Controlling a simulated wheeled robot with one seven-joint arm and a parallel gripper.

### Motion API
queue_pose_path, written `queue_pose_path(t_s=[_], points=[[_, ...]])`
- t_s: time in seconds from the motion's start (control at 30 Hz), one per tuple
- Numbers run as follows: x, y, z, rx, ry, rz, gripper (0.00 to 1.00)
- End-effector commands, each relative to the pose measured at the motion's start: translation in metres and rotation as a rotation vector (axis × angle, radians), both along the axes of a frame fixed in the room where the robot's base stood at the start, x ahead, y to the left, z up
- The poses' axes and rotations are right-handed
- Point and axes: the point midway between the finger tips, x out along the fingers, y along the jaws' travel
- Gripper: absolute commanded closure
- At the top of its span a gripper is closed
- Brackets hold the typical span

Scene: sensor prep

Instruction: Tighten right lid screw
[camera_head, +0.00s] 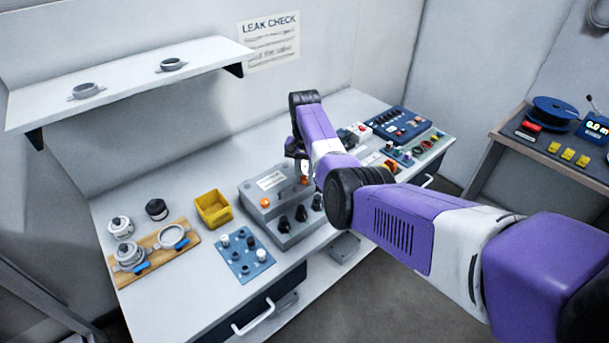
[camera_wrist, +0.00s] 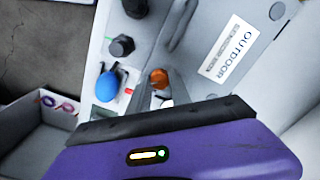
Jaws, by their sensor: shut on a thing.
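The grey sensor box (camera_head: 258,190) stands on the workbench with its labelled lid facing up. The left orange lid screw (camera_head: 265,202) is at the lid's near left. The right orange lid screw (camera_head: 304,180) shows just below my gripper (camera_head: 301,167). In the wrist view, the right lid screw (camera_wrist: 158,77) is at the fingertips of my gripper (camera_wrist: 160,88), which is shut on it. The fingers partly hide the screw. The lid label (camera_wrist: 228,47) reads OUTDOOR SENSOR BOX.
Black knob-like fittings (camera_head: 284,224) line the box's front. A blue rounded part (camera_wrist: 111,85) is close to the fingers. A yellow bin (camera_head: 213,209) and a blue mat (camera_head: 240,267) with small parts lie left of the box. A blue panel (camera_head: 393,122) stands behind right.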

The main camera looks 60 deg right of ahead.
Motion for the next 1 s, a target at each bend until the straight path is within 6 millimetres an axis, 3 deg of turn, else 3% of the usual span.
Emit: queue_pose_path(t_s=[0.5,1.0], points=[[0.0000,0.0003,-0.0004,0.001,0.000,-0.456,1.00],[-0.0001,0.0007,-0.0001,0.002,0.001,-0.665,1.00]])
